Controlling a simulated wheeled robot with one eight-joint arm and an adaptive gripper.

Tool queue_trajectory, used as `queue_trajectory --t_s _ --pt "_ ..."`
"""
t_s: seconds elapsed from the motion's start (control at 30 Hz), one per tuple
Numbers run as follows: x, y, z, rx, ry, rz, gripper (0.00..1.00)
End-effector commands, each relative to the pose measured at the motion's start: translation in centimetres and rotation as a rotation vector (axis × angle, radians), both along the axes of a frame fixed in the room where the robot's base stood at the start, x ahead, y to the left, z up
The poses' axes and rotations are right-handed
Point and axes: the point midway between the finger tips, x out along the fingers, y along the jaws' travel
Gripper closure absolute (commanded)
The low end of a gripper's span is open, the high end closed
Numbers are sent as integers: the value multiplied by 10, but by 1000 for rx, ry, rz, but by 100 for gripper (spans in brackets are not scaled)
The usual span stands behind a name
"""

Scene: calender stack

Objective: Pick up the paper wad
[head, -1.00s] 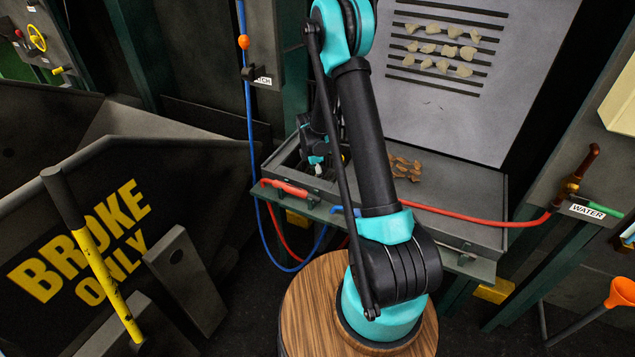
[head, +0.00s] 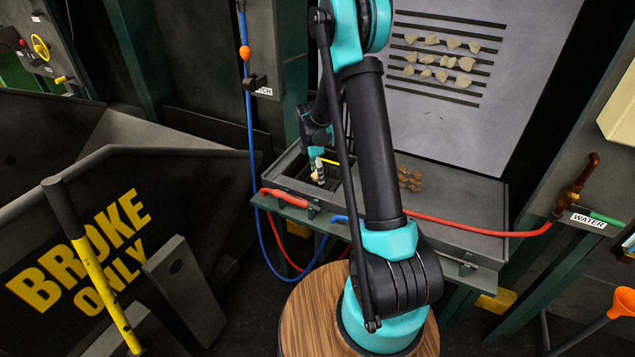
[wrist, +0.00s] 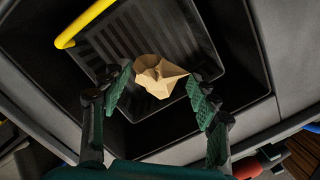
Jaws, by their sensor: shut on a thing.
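The paper wad (wrist: 158,76) is a crumpled tan piece between the fingertips of my gripper (wrist: 160,84) in the wrist view. My gripper is shut on it, with the dark basin (wrist: 190,40) behind it. In the head view the wad (head: 314,176) shows as a small pale spot at the tips of my gripper (head: 317,171), over the left end of the grey trough (head: 455,205). My arm partly covers the trough there.
Several pale wads (head: 446,61) lie on the slotted board, and several brown pieces (head: 408,179) lie on the trough's deck. A yellow bar (wrist: 82,24) crosses the basin's edge. Red hose (head: 470,230) runs along the trough's front. The broke bin (head: 85,255) stands left.

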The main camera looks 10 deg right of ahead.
Motion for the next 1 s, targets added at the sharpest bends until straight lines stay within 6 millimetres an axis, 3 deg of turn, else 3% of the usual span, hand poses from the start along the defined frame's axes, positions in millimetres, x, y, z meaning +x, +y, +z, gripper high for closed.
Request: queue_trajectory --t_s 0.3,0.5,0.7,1.0 --pt "-1 0 83 0 0 0 68" --pt "0 0 115 0 0 0 68" --pt "0 0 127 0 0 0 68" --pt "0 0 128 0 0 0 68"
